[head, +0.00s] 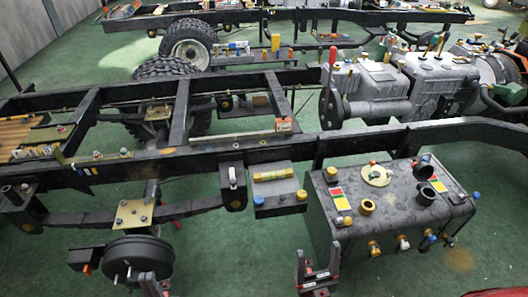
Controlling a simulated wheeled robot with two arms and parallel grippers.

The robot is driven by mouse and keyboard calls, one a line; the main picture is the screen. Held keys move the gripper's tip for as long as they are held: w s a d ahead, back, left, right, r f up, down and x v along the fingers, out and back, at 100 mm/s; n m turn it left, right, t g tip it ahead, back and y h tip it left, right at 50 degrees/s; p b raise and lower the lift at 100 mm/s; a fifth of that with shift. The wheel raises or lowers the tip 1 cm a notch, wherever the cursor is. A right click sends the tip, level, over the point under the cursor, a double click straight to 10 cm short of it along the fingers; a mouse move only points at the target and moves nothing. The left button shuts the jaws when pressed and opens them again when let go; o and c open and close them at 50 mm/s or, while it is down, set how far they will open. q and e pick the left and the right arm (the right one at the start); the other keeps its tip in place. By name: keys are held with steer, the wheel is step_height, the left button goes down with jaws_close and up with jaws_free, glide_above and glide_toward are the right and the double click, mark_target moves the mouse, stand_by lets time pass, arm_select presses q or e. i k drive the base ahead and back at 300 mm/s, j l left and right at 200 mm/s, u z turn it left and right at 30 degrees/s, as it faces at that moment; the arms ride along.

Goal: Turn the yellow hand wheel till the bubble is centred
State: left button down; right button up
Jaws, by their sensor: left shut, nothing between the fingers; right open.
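A pale yellow disc (377,175) with a small red knob lies on top of the dark grey tank (400,208); it may be the hand wheel, but I cannot tell for sure. A yellow bar (273,174) lies on a grey box left of the tank; it may be a level. I cannot make out any bubble. My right gripper (318,272) is open and empty at the bottom edge, in front of the tank's lower left corner and below the disc. My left gripper (153,286) is shut and empty at the bottom edge, near the black drum, partly cut off.
The black chassis rail (130,168) runs across behind the tank. A black drum (138,258) stands at lower left. Knobs and fittings (402,242) stick out of the tank's front. A grey engine (380,90) sits behind. Green floor (235,255) is clear between my grippers.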

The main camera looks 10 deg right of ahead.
mark_target(301, 195)
steer(key=i+l+u, duration=0.1)
steer(key=l+u, duration=0.15)
steer(key=l, duration=0.45)
steer(key=l+u, duration=0.25)
steer(key=l, duration=0.4)
